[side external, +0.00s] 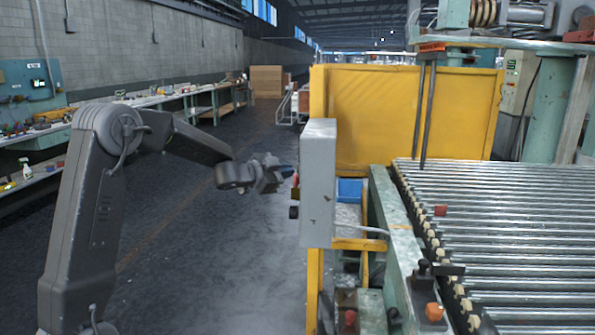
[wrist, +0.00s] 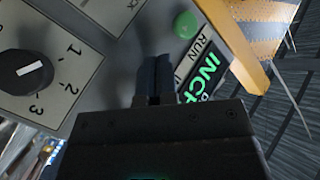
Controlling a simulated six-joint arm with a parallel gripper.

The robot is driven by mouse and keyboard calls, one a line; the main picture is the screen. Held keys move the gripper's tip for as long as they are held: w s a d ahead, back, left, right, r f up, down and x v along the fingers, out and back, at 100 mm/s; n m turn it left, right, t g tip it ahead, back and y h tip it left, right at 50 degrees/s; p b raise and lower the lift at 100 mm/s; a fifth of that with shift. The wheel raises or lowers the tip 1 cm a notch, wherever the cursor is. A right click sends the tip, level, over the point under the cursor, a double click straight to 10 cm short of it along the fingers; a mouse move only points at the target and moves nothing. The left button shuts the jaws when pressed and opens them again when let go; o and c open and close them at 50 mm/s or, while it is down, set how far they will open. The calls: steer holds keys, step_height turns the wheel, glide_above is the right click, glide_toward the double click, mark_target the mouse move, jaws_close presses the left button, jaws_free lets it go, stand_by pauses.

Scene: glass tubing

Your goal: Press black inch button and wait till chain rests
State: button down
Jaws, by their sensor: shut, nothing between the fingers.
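My gripper (side external: 287,171) is at the left face of the grey control box (side external: 318,190) in the side view. In the wrist view my gripper (wrist: 154,68) has its dark fingers shut together, over the panel beside the green-lit INCH label (wrist: 203,77). The black inch button cannot be made out; the fingers cover the panel there. I cannot tell whether the fingertips touch the panel. A line of pale rollers (side external: 436,237), possibly the chain, runs along the left edge of the roller bed (side external: 500,230); its motion cannot be judged.
A green button (wrist: 186,25) sits near the RUN label, and a numbered dial with a black knob (wrist: 24,72) is at left. A red part and a black knob (side external: 294,212) stick out below my gripper. A yellow guard (side external: 410,115) stands behind. The floor at left is open.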

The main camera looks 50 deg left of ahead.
steer(key=shift+s+a, duration=0.3)
steer(key=shift+s, duration=0.05)
steer(key=shift+s+a, duration=1.8)
steer(key=s+d+r+n+g+y, duration=0.1)
steer(key=s+d+r+n+y, duration=0.2)
steer(key=d, duration=0.3)
steer(key=s+d+r+n+g+y, duration=0.2)
steer(key=s+d+n, duration=0.1)
steer(key=d, duration=0.2)
steer(key=s+d+f+g+h, duration=0.2)
steer(key=s+d+f+g, duration=0.1)
steer(key=s+d, duration=0.6)
steer(key=s+d+f+n+g+h, duration=0.1)
steer(key=s+d+f+g+h, duration=0.2)
steer(key=s+d, duration=0.6)
steer(key=s+f+g, duration=0.1)
steer(key=s, duration=0.3)
steer(key=shift+d+f+g, duration=0.15)
steer(key=shift+d+g, duration=0.05)
steer(key=shift+g, duration=0.2)
steer(key=shift+w, duration=0.1)
stand_by(2.1)
